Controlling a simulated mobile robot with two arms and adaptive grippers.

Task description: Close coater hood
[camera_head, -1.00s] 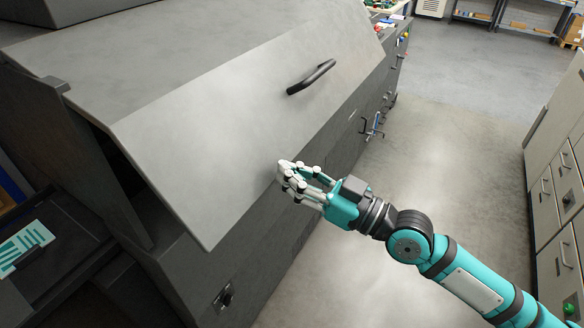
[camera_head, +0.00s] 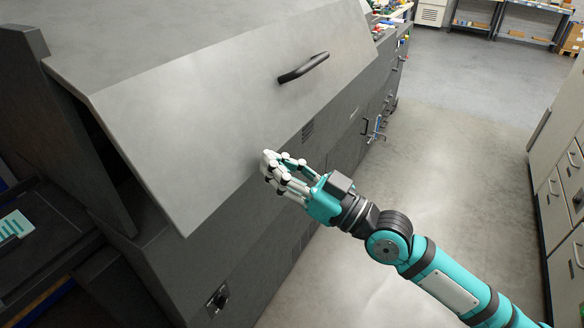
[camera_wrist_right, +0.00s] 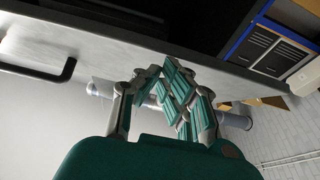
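The coater hood (camera_head: 200,130) is a large grey tilted panel on the dark coater cabinet (camera_head: 262,248). A dark wedge-shaped gap shows along its left side, so it stands partly open. Its black bar handle (camera_head: 303,68) is on the upper right part of the panel. My right gripper (camera_head: 267,162) has its fingertips at the hood's lower edge, below the handle; whether they touch cannot be told. Its fingertips are drawn together with nothing seen between them. The fingers also show in the right wrist view (camera_wrist_right: 160,72), with the handle at left there. My left gripper is not in view.
Grey drawer cabinets (camera_head: 560,200) stand at the right across an open strip of floor (camera_head: 450,130). A dark shelf with a teal-striped sheet (camera_head: 14,226) is at the left. Small valves and levers (camera_head: 374,127) stick out of the coater's front.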

